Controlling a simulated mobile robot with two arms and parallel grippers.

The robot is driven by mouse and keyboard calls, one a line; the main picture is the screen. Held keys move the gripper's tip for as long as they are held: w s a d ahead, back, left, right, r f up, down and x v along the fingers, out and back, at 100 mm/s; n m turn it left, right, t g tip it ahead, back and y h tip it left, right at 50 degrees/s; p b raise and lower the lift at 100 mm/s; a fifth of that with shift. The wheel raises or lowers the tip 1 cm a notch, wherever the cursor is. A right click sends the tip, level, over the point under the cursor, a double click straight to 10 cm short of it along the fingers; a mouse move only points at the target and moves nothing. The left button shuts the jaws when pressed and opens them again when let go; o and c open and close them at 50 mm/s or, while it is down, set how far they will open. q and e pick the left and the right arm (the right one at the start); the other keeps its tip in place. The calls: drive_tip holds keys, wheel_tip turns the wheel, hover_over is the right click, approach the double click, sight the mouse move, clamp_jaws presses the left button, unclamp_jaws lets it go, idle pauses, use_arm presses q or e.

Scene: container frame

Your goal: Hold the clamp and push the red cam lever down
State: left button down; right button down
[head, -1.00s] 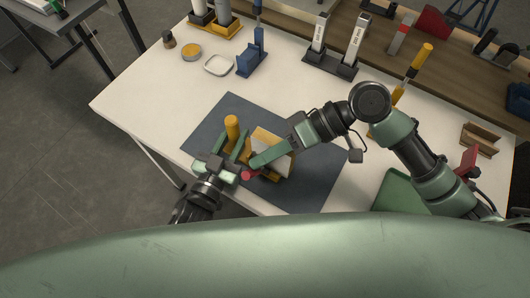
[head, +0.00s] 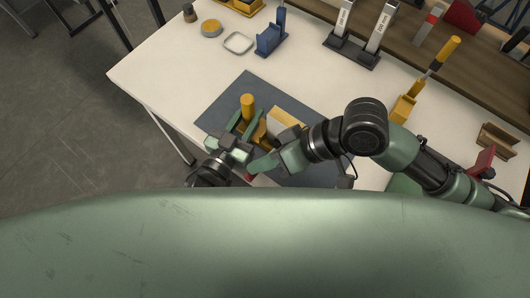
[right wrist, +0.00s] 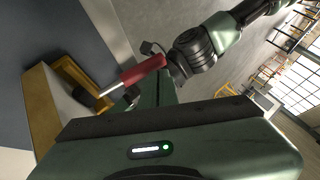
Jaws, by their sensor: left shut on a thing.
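The clamp's yellow post (head: 247,103) stands upright above the dark mat in the head view. My left gripper (head: 243,124) is shut on the clamp, its green fingers around the foot of this post. The red cam lever (head: 249,177) shows only as a small red patch between my two grippers. In the right wrist view the lever (right wrist: 143,70) is a red grip on a metal rod, tilted, beside the clamp's yellow frame (right wrist: 75,72). My right gripper (head: 262,163) is close beside the lever. Its finger gap and any contact are hidden.
The dark mat (head: 225,108) lies on the white table (head: 165,72). A blue stand (head: 270,40), a white dish (head: 238,43) and a yellow round tin (head: 211,28) are farther back. A yellow-handled tool (head: 447,52) stands at the right. Table space left of the mat is free.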

drive_tip(key=shift+s+a+f, duration=0.25)
drive_tip(key=shift+s+f, duration=0.15)
drive_tip(key=shift+f, duration=0.3)
drive_tip(key=shift+s+f, duration=0.15)
idle(0.3)
drive_tip(key=v, duration=1.2)
drive_tip(key=shift+r, duration=0.25)
use_arm(q)
drive_tip(key=c, duration=1)
unclamp_jaws()
